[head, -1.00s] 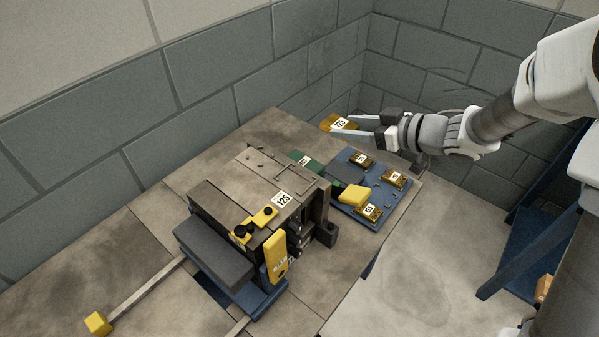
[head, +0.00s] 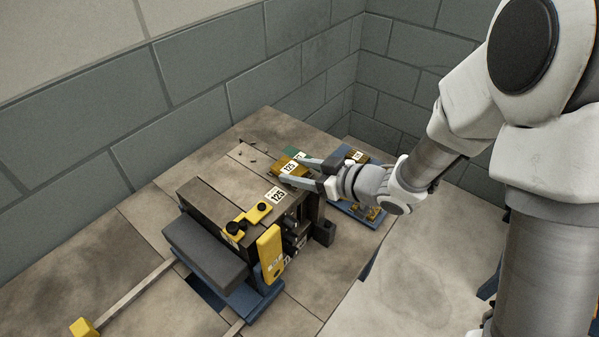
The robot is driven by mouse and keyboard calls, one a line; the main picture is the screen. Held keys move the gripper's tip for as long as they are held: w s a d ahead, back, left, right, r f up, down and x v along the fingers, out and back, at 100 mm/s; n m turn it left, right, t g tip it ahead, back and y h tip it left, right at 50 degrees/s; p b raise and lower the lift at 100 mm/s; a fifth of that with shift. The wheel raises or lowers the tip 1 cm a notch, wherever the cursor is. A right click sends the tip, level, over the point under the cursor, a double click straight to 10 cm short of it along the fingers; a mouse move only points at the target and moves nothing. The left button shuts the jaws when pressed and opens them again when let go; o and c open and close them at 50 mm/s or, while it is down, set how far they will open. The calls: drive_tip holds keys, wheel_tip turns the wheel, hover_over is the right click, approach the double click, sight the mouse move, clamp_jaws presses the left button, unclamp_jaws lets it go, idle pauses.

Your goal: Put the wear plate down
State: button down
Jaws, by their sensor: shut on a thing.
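The wear plate (head: 281,171), a flat gold-coloured piece with a white label reading 125, is between the fingertips of my gripper (head: 296,172). My gripper is shut on it, with the fingers reaching left. The plate shows over the back right part of the dark mould block (head: 232,180), near its top edge. I cannot tell whether it touches the block. The block has its own white 125 label (head: 277,195) on top.
A green piece (head: 293,152) lies behind the wear plate. A grey block (head: 205,251) juts out front left. Block walls close off the back. The bench's left side is mostly clear.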

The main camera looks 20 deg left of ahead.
drive_tip(key=shift+f, duration=0.25)
drive_tip(key=shift+c, duration=0.6)
unclamp_jaws()
drive_tip(key=shift+r, duration=0.15)
drive_tip(key=shift+r, duration=0.3)
drive_tip(key=p+v, duration=0.1)
drive_tip(key=v, duration=1.1)
drive_tip(key=shift+f+p, duration=0.25)
drive_tip(key=shift+p, duration=0.15)
